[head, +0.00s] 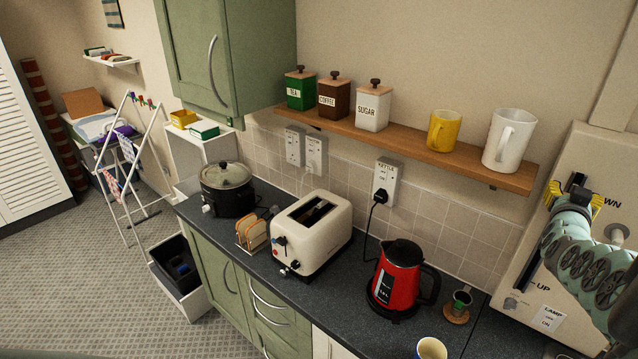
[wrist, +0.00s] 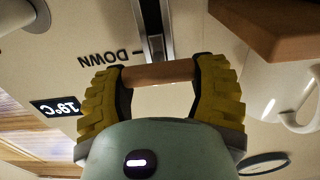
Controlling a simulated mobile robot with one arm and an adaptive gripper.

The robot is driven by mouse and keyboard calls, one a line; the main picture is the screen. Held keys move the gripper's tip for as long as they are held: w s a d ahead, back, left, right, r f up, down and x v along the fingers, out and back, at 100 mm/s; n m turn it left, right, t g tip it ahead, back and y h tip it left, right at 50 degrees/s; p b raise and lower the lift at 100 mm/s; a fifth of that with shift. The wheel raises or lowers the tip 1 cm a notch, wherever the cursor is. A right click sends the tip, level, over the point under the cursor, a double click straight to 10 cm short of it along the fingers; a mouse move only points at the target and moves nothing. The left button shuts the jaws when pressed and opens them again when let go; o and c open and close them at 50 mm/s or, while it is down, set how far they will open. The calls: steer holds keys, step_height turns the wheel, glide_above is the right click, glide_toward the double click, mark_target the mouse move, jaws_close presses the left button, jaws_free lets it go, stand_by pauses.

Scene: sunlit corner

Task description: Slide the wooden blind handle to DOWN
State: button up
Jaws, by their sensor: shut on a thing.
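The wooden blind handle (wrist: 157,73) lies crosswise between the two yellow fingers of my gripper (wrist: 160,75) in the wrist view. My gripper is shut on it at both ends. The handle is by the slot (wrist: 153,28) and close to the DOWN label (wrist: 110,57) and its tick mark; whether it is exactly level with the mark I cannot tell. In the head view my gripper (head: 577,190) is at the upper part of the pale panel (head: 577,160), near the word DOWN (head: 606,201). The UP label (head: 540,287) is lower down. My arm hides part of the panel.
A wooden shelf (head: 420,150) with a white mug (head: 509,140) stands close to the left of the panel. A temperature display (wrist: 58,106) is beside my gripper.

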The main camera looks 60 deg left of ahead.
steer(key=shift+w+r, duration=0.1)
steer(key=o, duration=1.3)
steer(key=shift+o, duration=0.2)
steer(key=shift+r, duration=0.1)
steer(key=shift+d+r, duration=0.1)
steer(key=shift+r, duration=2.8)
steer(key=shift+a+r, duration=0.25)
steer(key=shift+r, duration=1.8)
